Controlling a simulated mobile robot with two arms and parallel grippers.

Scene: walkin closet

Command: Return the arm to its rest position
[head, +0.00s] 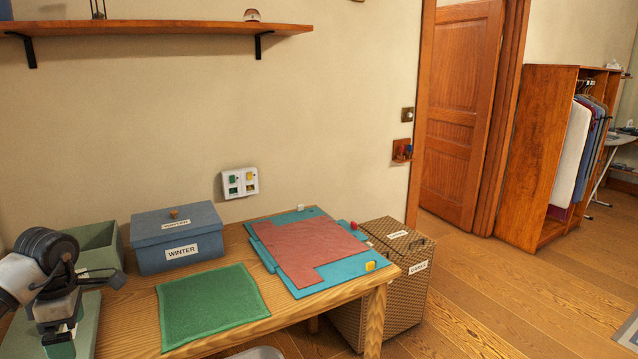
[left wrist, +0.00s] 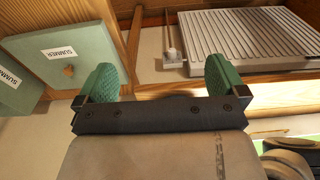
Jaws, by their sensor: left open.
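My left arm comes in at the lower left of the head view, with its gripper (head: 60,338) low over the left end of the wooden table (head: 290,310). In the left wrist view the left gripper (left wrist: 162,78) shows two green finger pads spread wide apart, with nothing between them. A green-grey lid labelled SUMMER (left wrist: 68,58), with a small knob, lies beyond the left finger in that view. My right gripper is in neither view.
A blue WINTER box (head: 178,238) and an open green box (head: 95,248) stand behind my arm. A green mat (head: 210,305) and a red sheet (head: 300,250) on a teal board lie on the table. A wicker hamper (head: 400,300) stands right. A ribbed grey panel (left wrist: 250,40) shows in the wrist view.

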